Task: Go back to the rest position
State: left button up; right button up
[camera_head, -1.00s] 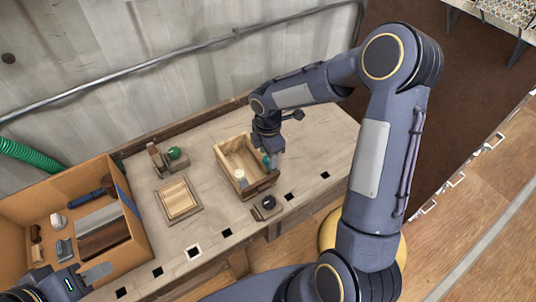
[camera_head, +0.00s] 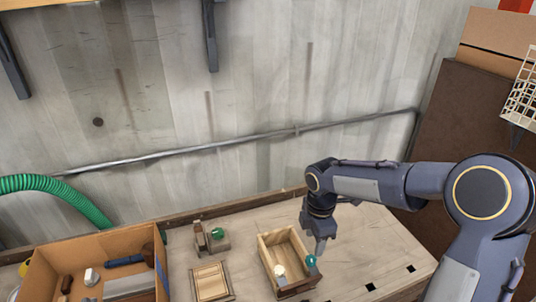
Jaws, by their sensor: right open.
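My right gripper (camera_head: 318,248) points down at the right side of a small open wooden box (camera_head: 264,250) on the workbench. It is open; its fingertips are small here, and I cannot tell whether they touch the box. A small white object (camera_head: 280,271) is in the near end of the box. A green round object (camera_head: 311,262) shows at the box's near right corner, just below the gripper. My left gripper is out of the picture.
A cardboard box (camera_head: 95,243) with tools stands on the left of the workbench (camera_head: 380,248). A framed wooden panel (camera_head: 211,282) and a wooden block with a green knob (camera_head: 217,233) lie between the boxes. A green hose and wall pipe run behind.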

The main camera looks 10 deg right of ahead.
jog(key=shift+s+d+r, duration=0.1)
jog(key=shift+s+r, duration=0.1)
jog(key=shift+r, duration=0.1)
jog(key=s+a+r+m+t+y, duration=0.1)
jog(key=s+r+m, duration=0.3)
jog(key=s+m, duration=0.6)
jog(key=s+a+r+m+t+y, duration=0.1)
jog(key=s+r+m+t, duration=0.3)
jog(key=s+m, duration=0.6)
jog(key=shift+s+t+y, duration=0.3)
jog(key=shift+s+y, duration=0.6)
jog(key=shift+s, duration=0.2)
jog(key=shift+w+a, duration=0.1)
